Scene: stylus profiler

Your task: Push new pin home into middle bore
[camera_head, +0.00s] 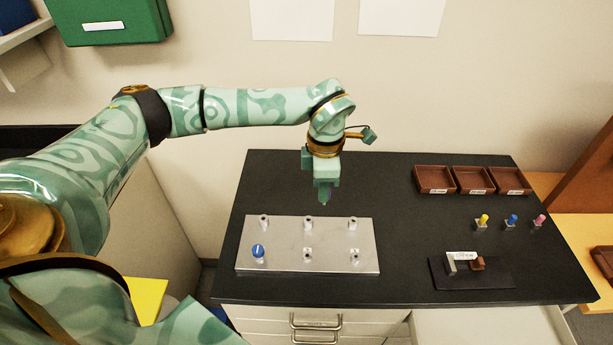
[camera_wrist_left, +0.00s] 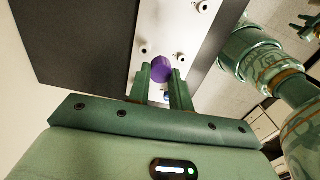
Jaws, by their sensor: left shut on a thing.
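My left gripper (camera_head: 324,202) hangs fingers down over the rear part of the silver plate (camera_head: 285,262), near its middle column. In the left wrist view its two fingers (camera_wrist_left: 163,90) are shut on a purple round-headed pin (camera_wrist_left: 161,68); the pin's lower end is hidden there. The plate carries two rows of raised bores. The rear middle bore (camera_head: 308,224) and front middle bore (camera_head: 307,254) both show below the gripper. I cannot tell whether the pin touches a bore. A blue-headed pin (camera_head: 258,250) stands at the plate's front left. My right gripper is not clearly seen.
Three brown trays (camera_head: 472,181) stand at the back right of the black bench. Yellow (camera_head: 484,220), blue (camera_head: 512,219) and pink (camera_head: 539,220) pieces stand before them. A dark base with a small fixture (camera_head: 465,263) sits right of the plate. Bench between is clear.

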